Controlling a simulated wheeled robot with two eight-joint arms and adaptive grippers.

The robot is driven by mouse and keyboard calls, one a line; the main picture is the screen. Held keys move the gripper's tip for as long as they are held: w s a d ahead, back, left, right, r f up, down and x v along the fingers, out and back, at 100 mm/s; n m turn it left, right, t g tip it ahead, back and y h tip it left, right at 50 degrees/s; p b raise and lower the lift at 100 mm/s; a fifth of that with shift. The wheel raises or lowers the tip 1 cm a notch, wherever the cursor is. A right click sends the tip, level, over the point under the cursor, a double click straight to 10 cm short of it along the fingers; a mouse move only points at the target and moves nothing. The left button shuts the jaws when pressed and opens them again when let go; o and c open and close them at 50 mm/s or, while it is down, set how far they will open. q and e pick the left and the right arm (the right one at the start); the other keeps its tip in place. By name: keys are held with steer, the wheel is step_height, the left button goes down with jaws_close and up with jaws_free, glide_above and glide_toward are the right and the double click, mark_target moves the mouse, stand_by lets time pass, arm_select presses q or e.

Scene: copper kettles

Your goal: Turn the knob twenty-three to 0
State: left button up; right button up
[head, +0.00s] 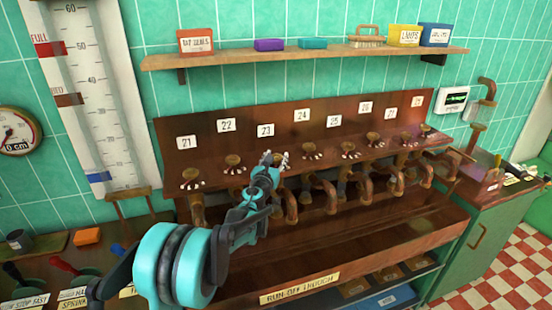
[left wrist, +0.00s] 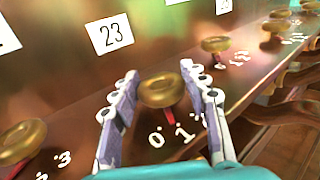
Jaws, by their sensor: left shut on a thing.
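The knob twenty-three (left wrist: 158,92) is a round brass knob under the white plate marked 23 (left wrist: 112,35), which also shows in the head view (head: 265,130). My left gripper (head: 275,160) is at this knob and mostly hides it in the head view. In the left wrist view the fingers of my left gripper (left wrist: 160,95) stand on both sides of the knob and grip its rim. A red pointer (left wrist: 168,117) comes from under the knob and points between the printed 0 (left wrist: 156,139) and 1 (left wrist: 182,134). My right gripper is not in view.
Knob twenty-two (head: 233,160) and knob twenty-four (head: 309,146) flank the gripped one on the wooden panel. Several curved copper spouts (head: 330,195) hang below the row. A shelf (head: 320,55) with small boxes is above. A tall gauge (head: 92,90) stands at left.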

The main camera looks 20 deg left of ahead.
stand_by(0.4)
arm_select(q)
steer(key=o, duration=1.2)
steer(key=shift+c, duration=0.2)
steer(key=s, duration=1.2)
